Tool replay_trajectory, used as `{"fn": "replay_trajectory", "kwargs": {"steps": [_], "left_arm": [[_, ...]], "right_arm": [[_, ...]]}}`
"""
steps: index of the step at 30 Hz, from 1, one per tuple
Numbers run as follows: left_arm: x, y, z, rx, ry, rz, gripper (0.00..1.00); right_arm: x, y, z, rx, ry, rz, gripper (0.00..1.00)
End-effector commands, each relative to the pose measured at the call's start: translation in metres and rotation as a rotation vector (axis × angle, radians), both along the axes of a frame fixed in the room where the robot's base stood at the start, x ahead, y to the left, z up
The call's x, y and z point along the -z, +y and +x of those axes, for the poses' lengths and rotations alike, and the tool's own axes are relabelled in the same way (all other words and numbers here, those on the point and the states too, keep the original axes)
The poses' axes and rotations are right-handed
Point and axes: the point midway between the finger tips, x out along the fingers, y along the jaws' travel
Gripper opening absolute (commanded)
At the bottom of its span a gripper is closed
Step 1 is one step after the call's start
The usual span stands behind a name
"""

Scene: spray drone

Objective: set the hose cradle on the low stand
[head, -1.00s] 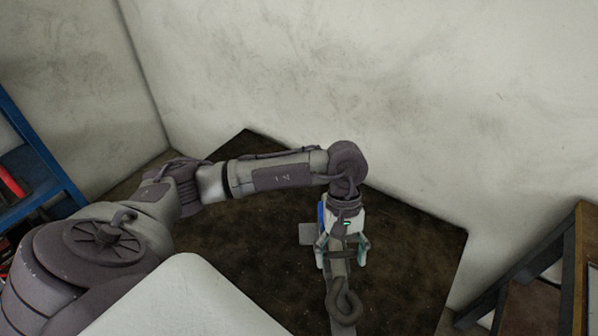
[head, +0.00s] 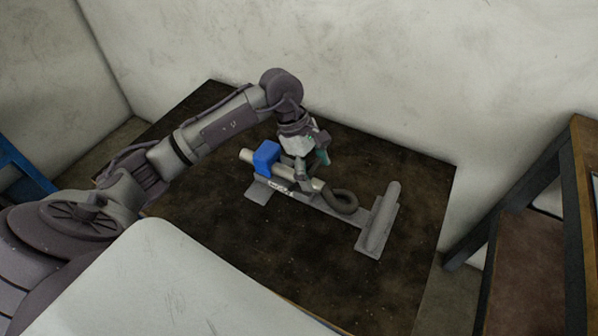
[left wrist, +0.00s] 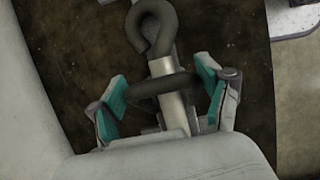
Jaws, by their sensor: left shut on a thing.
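The hose cradle (head: 377,232) is a long grey frame with a crosspiece at its right end, a blue block, a pale tube and a dark looped hose. My left gripper (head: 312,170) is shut on its middle. In the left wrist view, the teal-padded fingers of the left gripper (left wrist: 165,100) flank the tube and a dark bar of the cradle (left wrist: 154,25). The dark brown top, apparently the low stand (head: 415,195), lies below the cradle. I cannot tell whether the cradle touches it. My right gripper is out of view.
A pale wall (head: 380,70) runs close behind the stand. A dark-framed wooden rack (head: 578,180) stands at the right, and a blue rack (head: 22,165) at the left edge. The stand top is bare around the cradle.

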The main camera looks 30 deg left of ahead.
Motion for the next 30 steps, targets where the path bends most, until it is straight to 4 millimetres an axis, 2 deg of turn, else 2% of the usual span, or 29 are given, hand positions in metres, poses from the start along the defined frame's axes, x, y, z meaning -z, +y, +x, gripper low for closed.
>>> {"fn": "replay_trajectory", "kwargs": {"steps": [3, 9, 14, 21, 30], "left_arm": [[0.013, 0.021, 0.008, -0.003, 0.0, -0.002, 0.08], [0.025, 0.04, 0.015, 0.001, -0.002, -0.003, 0.08], [0.032, 0.043, 0.016, 0.002, -0.002, -0.003, 0.08], [0.064, 0.042, 0.015, 0.001, 0.0, -0.005, 0.08], [0.066, 0.042, 0.016, 0.003, -0.003, -0.002, 0.08]], "right_arm": [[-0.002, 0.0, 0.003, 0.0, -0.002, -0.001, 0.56], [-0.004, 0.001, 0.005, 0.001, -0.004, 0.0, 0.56], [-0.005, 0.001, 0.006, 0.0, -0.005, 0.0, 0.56], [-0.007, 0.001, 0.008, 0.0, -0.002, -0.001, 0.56], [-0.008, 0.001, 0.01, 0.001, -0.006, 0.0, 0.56]]}}
